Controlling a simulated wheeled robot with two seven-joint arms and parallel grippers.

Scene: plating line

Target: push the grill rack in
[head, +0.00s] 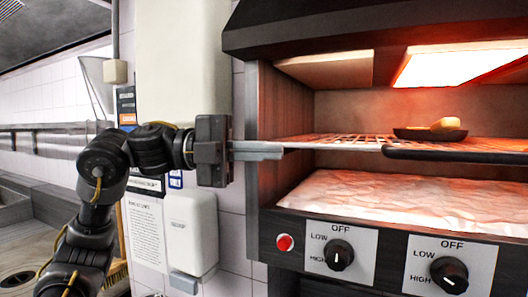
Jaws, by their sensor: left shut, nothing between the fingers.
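The grill rack (345,140) is a wire shelf inside the open grill (385,207), level, with a dark handle bar (455,155) along its front right. My left gripper (279,150) comes in from the left, shut with nothing in it. Its fingertips are at the left front end of the rack's front rail; I cannot tell whether they touch it. A small dark pan (413,134) with a piece of tan food (446,124) rests on the rack. My right gripper is not in view.
The heater (460,65) glows above the rack. A crumpled foil-like lining (390,195) covers the grill's floor. Two knobs (338,256) and a red lamp (285,242) sit on the front panel. A white dispenser (190,232) hangs on the wall behind my left arm.

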